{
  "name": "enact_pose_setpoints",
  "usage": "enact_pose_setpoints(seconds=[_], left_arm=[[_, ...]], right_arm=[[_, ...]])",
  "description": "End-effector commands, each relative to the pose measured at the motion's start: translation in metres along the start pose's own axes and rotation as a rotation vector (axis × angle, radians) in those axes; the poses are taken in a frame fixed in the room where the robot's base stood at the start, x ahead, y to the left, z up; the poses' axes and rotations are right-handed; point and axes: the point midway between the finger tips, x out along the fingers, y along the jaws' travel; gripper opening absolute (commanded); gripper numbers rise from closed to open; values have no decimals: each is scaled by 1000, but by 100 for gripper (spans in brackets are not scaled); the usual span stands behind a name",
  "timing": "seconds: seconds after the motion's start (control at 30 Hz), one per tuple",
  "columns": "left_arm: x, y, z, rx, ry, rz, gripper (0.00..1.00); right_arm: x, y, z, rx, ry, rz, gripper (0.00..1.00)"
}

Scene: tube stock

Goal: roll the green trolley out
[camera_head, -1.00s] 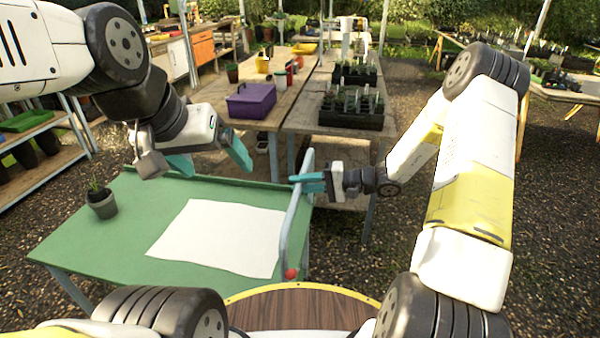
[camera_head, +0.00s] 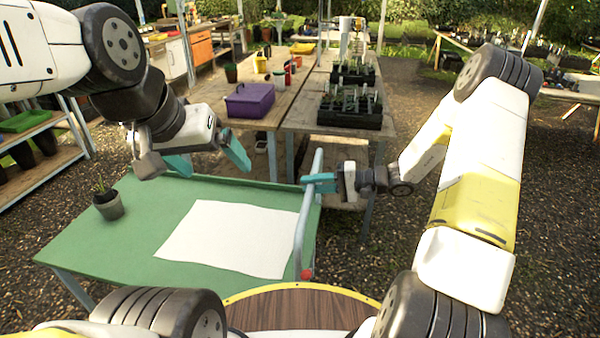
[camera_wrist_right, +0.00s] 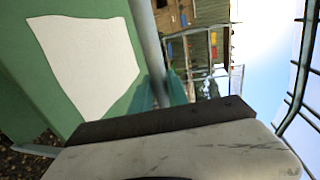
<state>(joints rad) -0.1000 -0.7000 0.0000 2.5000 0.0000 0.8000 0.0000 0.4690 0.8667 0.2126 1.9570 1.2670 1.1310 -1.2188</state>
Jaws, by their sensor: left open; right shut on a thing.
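The green trolley (camera_head: 150,228) stands in front of me in the head view, with a light grey push bar (camera_head: 303,230) along its right side. A white sheet (camera_head: 228,238) lies flat on its top, and a small potted plant (camera_head: 108,205) stands at its left edge. My right gripper (camera_head: 320,183) is shut on the push bar near its far end. In the right wrist view the bar (camera_wrist_right: 148,40) runs down between the teal fingers, which are partly hidden. My left gripper (camera_head: 208,165) is open and empty above the trolley's far left part.
Wooden benches (camera_head: 300,115) stand close behind the trolley, with a purple crate (camera_head: 250,100) and black plant trays (camera_head: 350,111) on them. A shelf rack (camera_head: 40,165) is at the left.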

Motion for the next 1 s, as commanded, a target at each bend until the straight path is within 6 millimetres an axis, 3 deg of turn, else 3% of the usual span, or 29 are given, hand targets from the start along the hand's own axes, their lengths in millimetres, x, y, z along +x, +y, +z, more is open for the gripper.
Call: enact_pose_setpoints(seconds=[0.03,0.6,0.8,1.0], left_arm=[[0,0,0,0,0,0,90],[0,0,0,0,0,0,90],[0,0,0,0,0,0,90],[0,0,0,0,0,0,90]], right_arm=[[-16,5,-3,1,8,4,0],[-168,35,-4,3,8,6,0],[-208,43,-4,2,5,5,0],[-233,48,-4,3,4,4,0]])
